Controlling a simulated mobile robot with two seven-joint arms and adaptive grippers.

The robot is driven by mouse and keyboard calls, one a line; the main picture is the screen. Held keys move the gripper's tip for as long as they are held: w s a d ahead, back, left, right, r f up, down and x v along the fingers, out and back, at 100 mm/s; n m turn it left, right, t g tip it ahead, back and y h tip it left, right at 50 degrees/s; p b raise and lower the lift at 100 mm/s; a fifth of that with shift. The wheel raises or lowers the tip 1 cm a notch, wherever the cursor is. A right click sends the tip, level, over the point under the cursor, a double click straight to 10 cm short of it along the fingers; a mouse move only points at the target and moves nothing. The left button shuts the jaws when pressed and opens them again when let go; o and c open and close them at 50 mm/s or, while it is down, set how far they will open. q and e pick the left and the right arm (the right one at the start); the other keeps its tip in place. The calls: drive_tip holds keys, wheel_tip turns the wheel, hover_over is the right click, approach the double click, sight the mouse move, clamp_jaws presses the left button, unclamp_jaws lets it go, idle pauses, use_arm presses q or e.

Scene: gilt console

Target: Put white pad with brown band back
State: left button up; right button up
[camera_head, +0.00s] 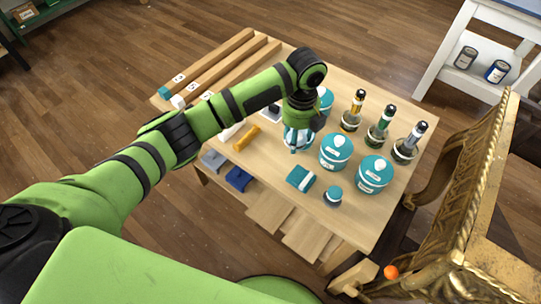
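My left gripper (296,143) points down over the middle of the wooden table, in front of a teal-and-white tub (306,139). Its fingers blend with the tub, so I cannot tell whether they are open or shut. I cannot make out a white pad with a brown band for certain. A whitish piece (231,133) lies on the table, partly hidden by my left arm; no brown band shows on it. A teal pad with a white band (300,177) lies flat near the front edge. My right gripper is not in view.
Teal tubs (372,175), a small teal jar (333,197) and three bottles (379,126) stand on the table's right side. A yellow piece (246,137) lies left of the gripper. Long wooden rails (206,63) lie at the back left. A gilt console (470,215) stands at right.

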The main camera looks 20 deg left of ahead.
use_arm(q)
hover_over(271, 163)
wheel_tip(271, 163, down, 4)
drive_tip(key=shift+p, duration=0.45)
drive_tip(key=shift+f, duration=2)
drive_tip(key=shift+f, duration=0.1)
drive_tip(key=o, duration=1)
wheel_tip(271, 163, up, 12)
drive_tip(key=shift+a+r, duration=0.1)
